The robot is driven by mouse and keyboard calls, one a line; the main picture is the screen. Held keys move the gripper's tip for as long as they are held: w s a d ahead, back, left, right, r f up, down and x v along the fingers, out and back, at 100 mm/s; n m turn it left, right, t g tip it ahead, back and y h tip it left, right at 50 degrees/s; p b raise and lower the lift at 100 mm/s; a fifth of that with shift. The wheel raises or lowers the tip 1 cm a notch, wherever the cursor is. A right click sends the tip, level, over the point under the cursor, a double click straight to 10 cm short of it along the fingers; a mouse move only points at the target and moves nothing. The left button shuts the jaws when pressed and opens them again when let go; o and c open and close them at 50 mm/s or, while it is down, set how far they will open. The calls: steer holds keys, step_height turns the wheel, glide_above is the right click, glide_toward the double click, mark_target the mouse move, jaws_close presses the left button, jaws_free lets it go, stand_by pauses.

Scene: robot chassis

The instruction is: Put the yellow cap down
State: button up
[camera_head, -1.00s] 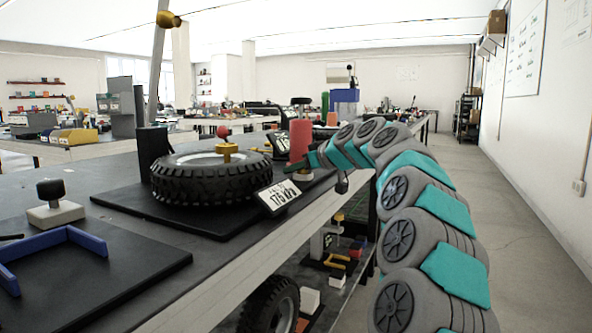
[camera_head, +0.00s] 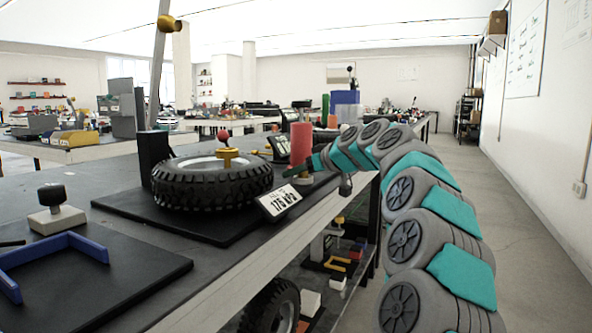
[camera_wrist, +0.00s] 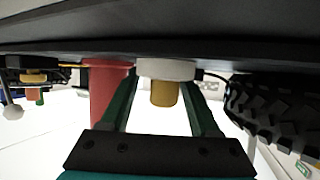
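In the wrist view, which looks upside down, the yellow cap (camera_wrist: 164,93) stands on a round white base (camera_wrist: 165,70) at the dark table surface. My gripper (camera_wrist: 160,82) has its two green fingers on either side of the cap, with bright gaps between each finger and the cap. It is open. In the head view my gripper (camera_head: 300,170) is low at the table's right edge, beside the red cylinder (camera_head: 301,143). The white base (camera_head: 303,180) shows just below the fingers there; the cap cannot be made out in that view.
A black tyre (camera_head: 212,184) lies on a dark mat (camera_head: 125,203) left of my gripper, with a pressure display (camera_head: 279,200) at the mat's edge. A blue frame (camera_head: 85,242) and a black-knobbed block (camera_head: 55,210) are nearer. The aisle on the right is clear.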

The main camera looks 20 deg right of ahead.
steer(key=v, duration=1.1)
steer(key=shift+s+a+r, duration=0.1)
steer(key=shift+s+r, duration=0.1)
steer(key=shift+r, duration=0.1)
steer(key=shift+s, duration=0.1)
